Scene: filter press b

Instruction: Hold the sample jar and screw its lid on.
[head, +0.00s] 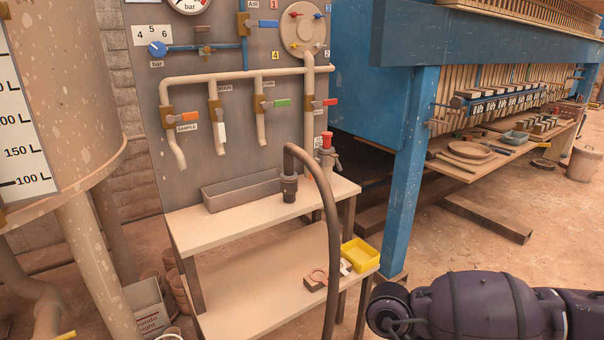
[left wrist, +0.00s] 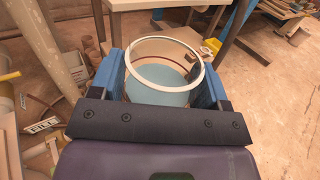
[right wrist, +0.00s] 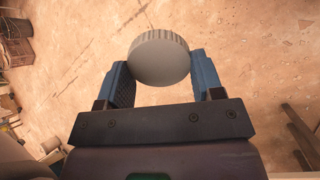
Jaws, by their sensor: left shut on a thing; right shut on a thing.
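The sample jar (left wrist: 165,78) shows in the left wrist view as a clear round jar with a pale rim and an uncovered mouth, light blue low inside. My left gripper (left wrist: 163,68) is shut on it, one blue finger on each side. The grey round lid (right wrist: 160,60), with a ridged edge, shows in the right wrist view. My right gripper (right wrist: 158,72) is shut on it, with a finger at each side. Jar and lid are apart; neither wrist view shows both. Neither gripper, jar nor lid shows in the head view.
In the head view a pale bench (head: 225,230) stands before the valve panel, with a grey trough (head: 242,190) and a dark hose (head: 328,215). A yellow tray (head: 360,256) sits on the lower shelf. A blue press post (head: 408,180) stands right. Bare floor lies below the lid.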

